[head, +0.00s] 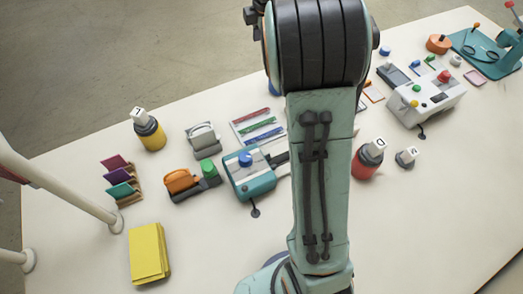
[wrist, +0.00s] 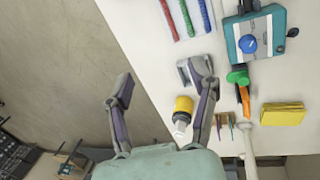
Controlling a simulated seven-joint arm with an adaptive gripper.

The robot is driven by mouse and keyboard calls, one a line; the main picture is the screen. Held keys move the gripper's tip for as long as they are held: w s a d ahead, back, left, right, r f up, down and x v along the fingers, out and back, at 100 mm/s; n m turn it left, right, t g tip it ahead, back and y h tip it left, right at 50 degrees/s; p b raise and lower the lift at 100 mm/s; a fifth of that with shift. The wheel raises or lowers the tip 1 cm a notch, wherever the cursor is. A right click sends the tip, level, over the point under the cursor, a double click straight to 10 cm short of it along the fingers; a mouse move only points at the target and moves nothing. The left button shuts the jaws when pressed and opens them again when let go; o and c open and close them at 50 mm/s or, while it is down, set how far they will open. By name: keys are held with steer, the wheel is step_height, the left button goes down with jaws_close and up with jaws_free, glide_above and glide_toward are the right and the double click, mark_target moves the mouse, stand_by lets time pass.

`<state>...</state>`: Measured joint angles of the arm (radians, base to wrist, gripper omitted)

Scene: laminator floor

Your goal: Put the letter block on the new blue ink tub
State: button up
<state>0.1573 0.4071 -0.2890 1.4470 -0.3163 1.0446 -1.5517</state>
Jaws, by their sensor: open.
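A white block with a dark mark (head: 138,114) sits on a dark cap on the yellow tub (head: 152,136) at left in the head view; the yellow tub also shows in the wrist view (wrist: 184,104). Another white block (head: 377,147) sits on the red tub (head: 366,166), right of my arm. A third white block (head: 411,152) sits on a small grey base beside it. A blue rounded thing (head: 274,89) shows partly behind my arm; I cannot tell if it is the blue ink tub. My gripper (wrist: 158,77) is open and empty, its right finger near the yellow tub in the picture.
A teal laminator (head: 250,176) with a blue knob stands mid-table. Around it are a grey tape holder (head: 203,140), an orange and green tool (head: 190,182), coloured cards (head: 122,180) and yellow sheets (head: 148,252). A white machine (head: 425,95) stands right. My arm hides the table's middle.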

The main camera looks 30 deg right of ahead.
steer(key=s+a+r+m+g+y, duration=0.1)
steer(key=s+a+r+m+y, duration=0.1)
steer(key=s+a+m, duration=0.65)
steer(key=s+a+f+m, duration=0.2)
steer(key=s, duration=0.5)
steer(key=s+a+f+m+g, duration=0.1)
steer(key=s+a+f+m, duration=0.1)
steer(key=s, duration=0.5)
steer(key=s+a+f+m+g, duration=0.1)
steer(key=s+a+f+m, duration=0.1)
steer(key=s, duration=0.6)
steer(key=shift+a+m+h, duration=0.3)
steer(key=shift+a+m, duration=0.05)
steer(key=shift+a, duration=0.15)
